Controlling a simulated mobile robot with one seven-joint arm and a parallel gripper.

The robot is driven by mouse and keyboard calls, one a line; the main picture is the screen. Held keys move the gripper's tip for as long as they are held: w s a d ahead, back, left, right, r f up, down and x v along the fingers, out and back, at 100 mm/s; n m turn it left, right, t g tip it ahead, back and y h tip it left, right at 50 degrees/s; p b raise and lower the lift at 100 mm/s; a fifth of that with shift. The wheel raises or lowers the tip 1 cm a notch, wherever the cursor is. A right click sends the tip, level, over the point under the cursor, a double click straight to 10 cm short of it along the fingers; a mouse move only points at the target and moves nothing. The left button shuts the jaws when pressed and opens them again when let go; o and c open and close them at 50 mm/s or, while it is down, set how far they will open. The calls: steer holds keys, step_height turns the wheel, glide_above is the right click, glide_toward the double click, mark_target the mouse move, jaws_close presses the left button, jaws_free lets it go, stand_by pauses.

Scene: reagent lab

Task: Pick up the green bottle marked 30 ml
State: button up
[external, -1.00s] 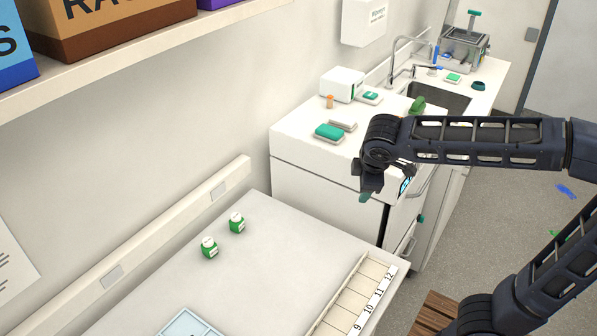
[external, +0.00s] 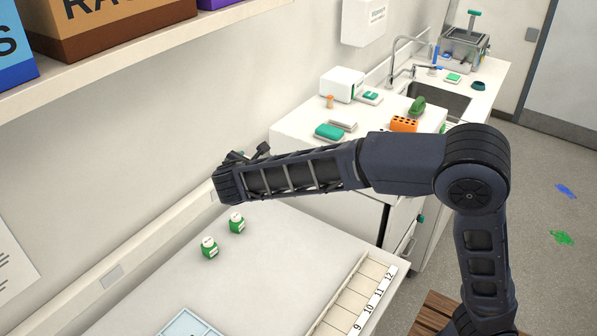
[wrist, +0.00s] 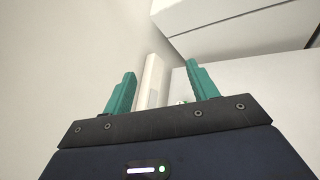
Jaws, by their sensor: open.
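Two small green bottles with white caps stand upright on the near bench in the external view, one farther back (external: 237,223) and one nearer (external: 210,248). Their markings are too small to read, so I cannot tell which says 30 ml. My gripper (external: 249,154) is above and behind them, close to the wall, largely hidden by my wrist. In the wrist view my gripper (wrist: 161,75) has its two teal fingers spread, with nothing held between them. A speck of green and white shows by the right finger, too little to identify.
A compartment tray (external: 341,308) with numbered slots lies along the bench's right edge, and a pale blue tray (external: 187,322) at its front. A white wall rail (external: 150,240) runs behind. A shelf with boxes (external: 100,22) hangs upper left. The bench middle is clear.

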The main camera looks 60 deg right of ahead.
steer(key=w+a+n+t+h, duration=0.1)
steer(key=w+a+n+t, duration=0.3)
steer(key=a, duration=0.3)
steer(key=w+a+n+t+h, duration=0.1)
steer(key=w+a+n, duration=0.2)
steer(key=w+a, duration=0.35)
glide_toward(208, 238)
steer(key=w+d, duration=0.2)
steer(key=shift+w+d+f+n, duration=0.1)
steer(key=shift+d+n, duration=0.2)
steer(key=shift+d, duration=0.1)
steer(key=shift+f, duration=0.3)
steer(key=shift+w+d+f, duration=0.1)
steer(key=shift+w+d, duration=0.05)
steer(key=shift+d, duration=0.05)
steer(key=shift+x, duration=3.5)
steer(key=shift+a, duration=0.1)
steer(key=shift+c, duration=0.5)
steer(key=c, duration=0.5)
